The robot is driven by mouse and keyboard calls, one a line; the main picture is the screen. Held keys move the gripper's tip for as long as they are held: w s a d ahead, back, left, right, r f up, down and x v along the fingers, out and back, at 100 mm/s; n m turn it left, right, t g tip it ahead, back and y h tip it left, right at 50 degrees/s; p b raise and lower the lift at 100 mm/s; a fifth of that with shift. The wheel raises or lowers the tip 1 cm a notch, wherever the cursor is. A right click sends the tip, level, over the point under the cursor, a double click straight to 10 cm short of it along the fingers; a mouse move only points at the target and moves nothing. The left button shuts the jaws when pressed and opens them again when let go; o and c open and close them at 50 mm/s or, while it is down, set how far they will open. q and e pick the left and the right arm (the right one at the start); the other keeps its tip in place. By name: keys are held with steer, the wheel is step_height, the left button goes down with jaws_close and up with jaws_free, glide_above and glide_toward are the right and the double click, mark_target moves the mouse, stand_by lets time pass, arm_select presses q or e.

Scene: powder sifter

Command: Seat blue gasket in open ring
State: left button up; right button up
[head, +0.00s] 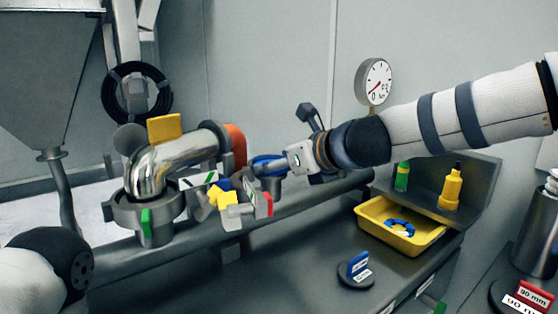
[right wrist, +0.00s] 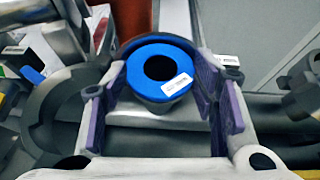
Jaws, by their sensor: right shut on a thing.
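My right gripper (head: 279,164) reaches in from the right and is shut on the blue gasket (head: 262,158). In the right wrist view the blue gasket (right wrist: 135,72) sits between the purple-padded fingers, with a white label on its face and a dark round hole. A grey cylindrical part (head: 271,186) stands just below the gasket in the head view. I cannot tell whether they touch or whether this is the open ring. A curved grey ring-shaped part (right wrist: 42,112) shows left of the fingers in the wrist view. My left gripper is out of view; part of its arm shows lower left.
A shiny bent pipe (head: 165,165) with yellow and orange parts stands left of my gripper, above a grey collar (head: 122,210). A yellow tray (head: 375,229) holds another blue ring (head: 401,229). A blue-tagged disc (head: 355,277) lies in front. Bottles (head: 451,190) stand behind.

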steer(key=shift+f, duration=0.25)
steer(key=o, duration=1)
steer(key=v, duration=0.8)
steer(key=shift+d+f, duration=0.1)
